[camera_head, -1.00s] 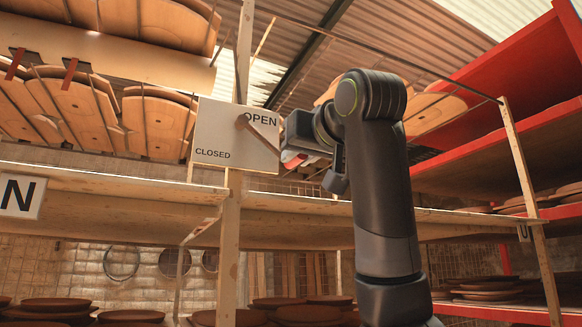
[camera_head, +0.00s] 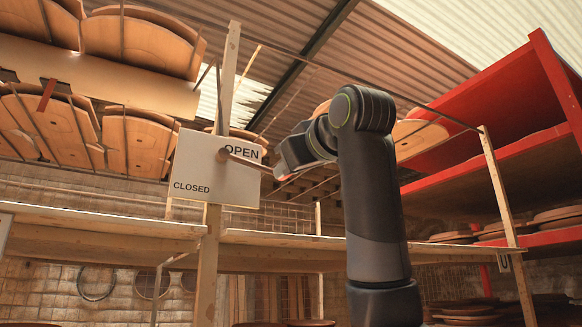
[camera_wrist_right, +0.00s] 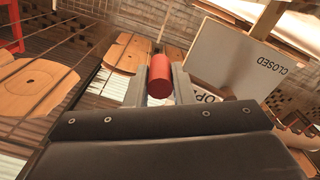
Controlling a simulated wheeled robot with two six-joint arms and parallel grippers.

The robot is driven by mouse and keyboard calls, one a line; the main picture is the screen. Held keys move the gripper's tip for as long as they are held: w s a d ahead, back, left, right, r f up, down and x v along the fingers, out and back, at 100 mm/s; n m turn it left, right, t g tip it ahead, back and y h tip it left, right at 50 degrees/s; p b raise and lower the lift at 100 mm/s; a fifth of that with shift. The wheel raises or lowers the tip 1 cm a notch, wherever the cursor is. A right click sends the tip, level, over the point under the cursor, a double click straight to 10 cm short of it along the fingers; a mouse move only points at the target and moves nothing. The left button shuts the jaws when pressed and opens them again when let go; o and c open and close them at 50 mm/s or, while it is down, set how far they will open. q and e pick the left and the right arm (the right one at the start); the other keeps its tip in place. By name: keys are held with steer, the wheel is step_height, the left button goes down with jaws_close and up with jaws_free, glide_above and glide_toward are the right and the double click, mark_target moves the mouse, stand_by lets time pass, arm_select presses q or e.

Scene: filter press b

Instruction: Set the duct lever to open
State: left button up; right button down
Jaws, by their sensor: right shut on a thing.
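A white panel (camera_head: 190,168) is fixed on a wooden post, with "OPEN" at its upper right and "CLOSED" at its lower left. The duct lever (camera_head: 243,160) runs from a round pivot on the panel to the right and slightly down, passing just below the word OPEN. Its red cylindrical handle (camera_wrist_right: 160,77) sits between the two fingers in the right wrist view. My right gripper (camera_head: 281,173) is shut on this handle, right of the panel. In the wrist view the panel (camera_wrist_right: 232,60) is at the right, with OPEN partly hidden. My left gripper is out of view.
Wooden shelves (camera_head: 110,220) run below the panel at both sides of the post (camera_head: 208,265). Curved wooden boards (camera_head: 140,45) hang at the upper left. A red rack (camera_head: 480,105) with round plates stands at the right.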

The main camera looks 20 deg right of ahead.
steer(key=shift+s+r, duration=0.1)
steer(key=shift+r, duration=0.1)
steer(key=c, duration=1.3)
jaws_free()
steer(key=shift+o, duration=0.2)
steer(key=shift+f, duration=0.1)
steer(key=shift+s, duration=0.2)
steer(key=s+b, duration=0.7)
steer(key=s, duration=1)
steer(key=shift+d+b, duration=0.35)
steer(key=shift+b, duration=0.05)
